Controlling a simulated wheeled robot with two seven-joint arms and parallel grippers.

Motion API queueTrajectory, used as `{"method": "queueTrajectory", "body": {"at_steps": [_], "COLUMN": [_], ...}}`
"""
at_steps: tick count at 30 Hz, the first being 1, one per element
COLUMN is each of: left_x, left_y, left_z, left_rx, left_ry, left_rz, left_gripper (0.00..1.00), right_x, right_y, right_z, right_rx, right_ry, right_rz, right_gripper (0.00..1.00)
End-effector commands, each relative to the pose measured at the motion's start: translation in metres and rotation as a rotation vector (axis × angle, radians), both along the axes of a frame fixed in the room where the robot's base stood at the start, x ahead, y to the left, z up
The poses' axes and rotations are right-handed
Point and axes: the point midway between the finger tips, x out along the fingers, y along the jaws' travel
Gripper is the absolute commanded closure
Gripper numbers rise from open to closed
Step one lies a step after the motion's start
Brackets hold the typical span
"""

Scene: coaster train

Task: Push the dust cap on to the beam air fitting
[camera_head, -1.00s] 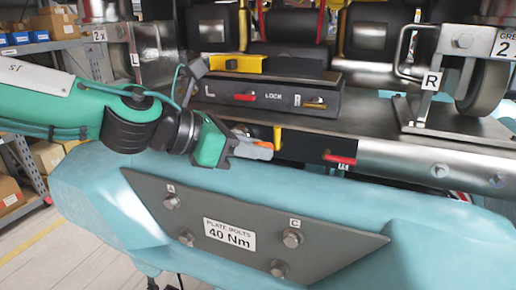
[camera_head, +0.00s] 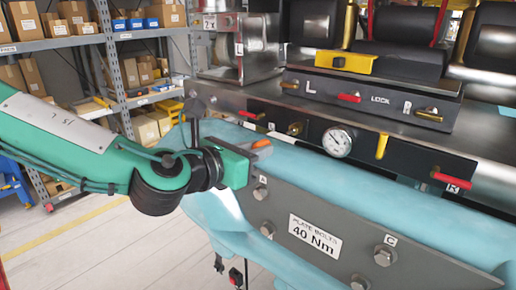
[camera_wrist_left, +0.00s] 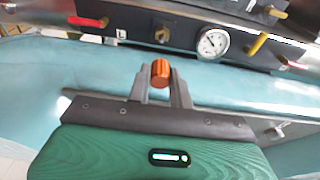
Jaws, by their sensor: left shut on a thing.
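My left gripper (camera_head: 256,149) is shut on a small orange ribbed cap, the dust cap (camera_head: 262,144), in front of the teal beam. In the left wrist view the cap (camera_wrist_left: 161,70) stands upright between the two grey fingertips (camera_wrist_left: 160,80), its top end showing. A brass fitting (camera_head: 295,128), which looks like the beam air fitting, sits on the dark panel just left of the gauge. My right gripper is out of view.
A round gauge (camera_head: 337,142), a yellow lever (camera_head: 382,146) and red handles (camera_head: 250,115) stick out along the panel. A bolted grey plate (camera_head: 345,245) is on the beam's front. Shelves (camera_head: 110,60) stand at the back left. Open floor (camera_head: 110,240) lies at lower left.

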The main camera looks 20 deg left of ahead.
Motion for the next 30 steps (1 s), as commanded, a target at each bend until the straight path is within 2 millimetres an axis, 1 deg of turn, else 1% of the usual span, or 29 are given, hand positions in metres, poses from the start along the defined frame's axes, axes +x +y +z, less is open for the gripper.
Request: {"method": "queueTrajectory", "body": {"at_steps": [5,11,22,30], "left_x": [0.0,-0.001,0.034,0.05], "left_y": [0.0,0.001,-0.012,-0.018], "left_z": [0.0,-0.003,-0.003,-0.001], "left_rx": [0.0,-0.001,-0.001,-0.001], "left_ry": [0.0,-0.001,0.001,0.001], "left_rz": [0.0,0.0,0.0,-0.001], "left_gripper": [1.0,1.0,1.0,1.0], "right_x": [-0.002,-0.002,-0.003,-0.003], "right_y": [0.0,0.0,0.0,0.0], "right_z": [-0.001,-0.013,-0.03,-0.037], "right_rx": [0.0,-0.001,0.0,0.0], "right_ry": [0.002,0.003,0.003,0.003], "right_rz": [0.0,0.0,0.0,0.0], "right_gripper": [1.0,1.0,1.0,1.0]}}
